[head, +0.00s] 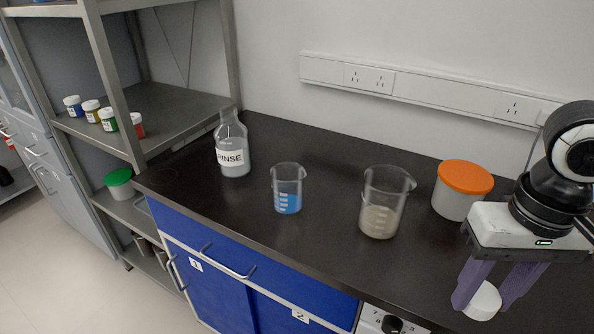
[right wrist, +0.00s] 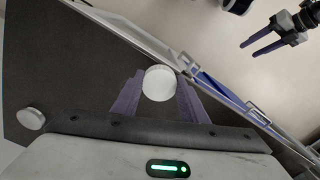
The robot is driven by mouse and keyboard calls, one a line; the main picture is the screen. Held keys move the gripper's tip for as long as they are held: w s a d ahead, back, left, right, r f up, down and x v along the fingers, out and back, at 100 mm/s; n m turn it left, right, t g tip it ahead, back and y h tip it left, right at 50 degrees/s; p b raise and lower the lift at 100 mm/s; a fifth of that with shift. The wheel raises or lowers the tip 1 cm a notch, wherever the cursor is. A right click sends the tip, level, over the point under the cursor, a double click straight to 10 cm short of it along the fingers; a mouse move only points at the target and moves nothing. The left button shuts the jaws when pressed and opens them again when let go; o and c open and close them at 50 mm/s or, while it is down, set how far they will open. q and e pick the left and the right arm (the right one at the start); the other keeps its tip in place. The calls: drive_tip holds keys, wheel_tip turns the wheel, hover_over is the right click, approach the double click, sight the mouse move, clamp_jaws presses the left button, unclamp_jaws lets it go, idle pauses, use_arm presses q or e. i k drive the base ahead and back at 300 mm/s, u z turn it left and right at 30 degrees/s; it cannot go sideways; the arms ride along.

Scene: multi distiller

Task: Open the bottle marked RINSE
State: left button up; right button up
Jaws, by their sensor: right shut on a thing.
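The clear glass bottle marked RINSE (head: 232,158) stands upright at the back left of the dark counter. Its neck looks bare, with no cap visible on it. My right gripper (head: 484,299) is over the right front of the counter, far from the bottle. It is shut on a round white cap (head: 482,302), which also shows between the fingers in the right wrist view (right wrist: 159,83). My left gripper (right wrist: 247,47) shows at the upper right of the right wrist view, fingers apart and empty. It is out of the head view.
A beaker with blue liquid (head: 287,190) and a beaker with beige contents (head: 384,205) stand between the bottle and my right gripper. An orange-lidded tub (head: 461,190) stands behind my gripper. A metal shelf (head: 180,120) is at left. A white round object (right wrist: 31,118) lies at the wrist view's left.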

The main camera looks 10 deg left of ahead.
sight(231, 137)
drive_tip(key=k, duration=0.45)
drive_tip(key=u, duration=0.8)
drive_tip(key=i, duration=1.2)
drive_tip(key=z, duration=0.3)
